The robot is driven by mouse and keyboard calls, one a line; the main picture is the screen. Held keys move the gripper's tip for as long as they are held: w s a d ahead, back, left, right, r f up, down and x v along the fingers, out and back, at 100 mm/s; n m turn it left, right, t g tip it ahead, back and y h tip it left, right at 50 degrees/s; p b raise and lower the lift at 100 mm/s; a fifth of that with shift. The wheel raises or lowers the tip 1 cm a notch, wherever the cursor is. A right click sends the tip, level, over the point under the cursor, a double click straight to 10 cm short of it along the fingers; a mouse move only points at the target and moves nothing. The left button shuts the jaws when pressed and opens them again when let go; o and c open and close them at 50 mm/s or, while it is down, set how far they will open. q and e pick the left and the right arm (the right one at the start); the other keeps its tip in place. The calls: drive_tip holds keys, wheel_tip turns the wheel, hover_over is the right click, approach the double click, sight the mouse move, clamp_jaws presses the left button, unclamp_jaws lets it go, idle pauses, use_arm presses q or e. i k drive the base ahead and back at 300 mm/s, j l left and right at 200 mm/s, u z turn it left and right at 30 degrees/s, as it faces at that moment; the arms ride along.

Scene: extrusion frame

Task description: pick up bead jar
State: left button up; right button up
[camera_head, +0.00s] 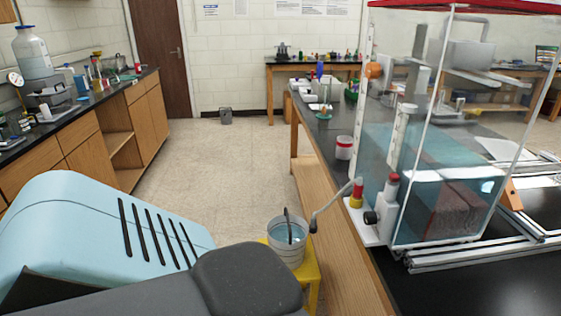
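No jar is clearly recognisable as the bead jar. A small white container with a red top (344,148) stands on the dark bench top on the right, just left of the clear tank. It may be the jar, but its contents are too small to tell. Neither of my grippers is in view, and nothing is seen held.
A clear tank of bluish water (450,185) stands on the right bench, with metal extrusion bars (480,250) beside it. A metal bucket (287,243) sits on a yellow stool (308,277) by the bench. The floor (225,165) between the counters is clear.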

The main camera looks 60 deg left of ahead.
sight(345, 143)
drive_tip(key=k+j, duration=0.25)
drive_tip(key=j+u, duration=0.1)
drive_tip(key=u, duration=1.5)
